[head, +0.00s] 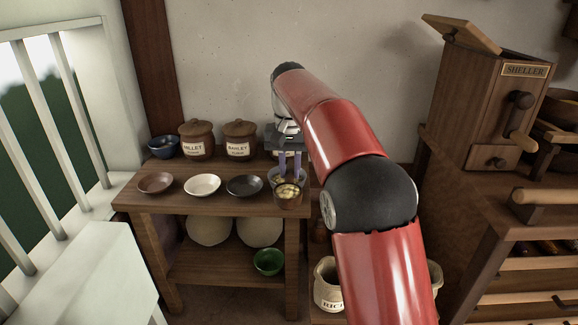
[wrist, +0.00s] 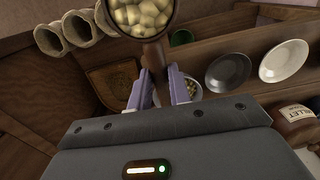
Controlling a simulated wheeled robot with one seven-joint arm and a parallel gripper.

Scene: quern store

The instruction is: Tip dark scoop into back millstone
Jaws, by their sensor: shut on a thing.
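My gripper (head: 290,166) is shut on the dark scoop (head: 289,198) and holds it near the right end of the wooden bench. In the wrist view my gripper's pale purple fingers (wrist: 163,82) close around the scoop's brown handle. The scoop's cup (wrist: 143,32) is filled with pale yellow chunks or kernels and looks about level. A pale bowl with some grain (head: 273,177) is just behind the scoop, partly hidden by my fingers. I cannot make out a back millstone for certain; two pale round shapes (head: 209,230) (head: 260,231) stand on the lower shelf.
Brown (head: 155,183), white (head: 202,185) and black (head: 244,186) dishes line the bench (head: 215,203). Millet (head: 196,139) and barley (head: 239,139) jars and a blue bowl (head: 163,147) stand behind. A green bowl (head: 268,262) is below. The sheller (head: 490,100) and a rice sack (head: 327,287) are right.

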